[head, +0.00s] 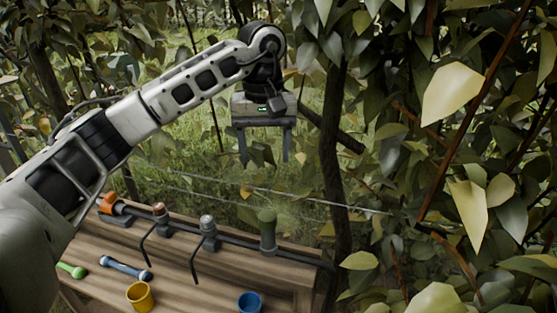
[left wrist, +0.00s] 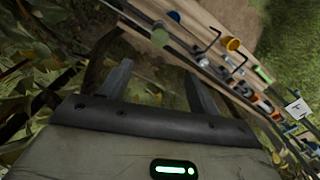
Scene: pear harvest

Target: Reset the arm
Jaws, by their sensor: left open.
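My left arm (head: 150,105) reaches in from the left of the head view, above the wooden bench. Its gripper (head: 265,160) hangs in front of the foliage, beyond the bench's far edge. Its two fingers point down and stand apart, with nothing between them. In the left wrist view the fingers (left wrist: 160,85) are also apart and empty, with the bench beyond them. My right gripper does not show in either view.
The wooden bench (head: 200,290) carries a yellow cup (head: 140,296), a blue cup (head: 250,302), a green-ended tool (head: 72,270) and a blue-ended tool (head: 125,268). A dark rail (head: 240,240) with upright fittings runs along it. A trunk (head: 332,150) and dense leaves stand close at right.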

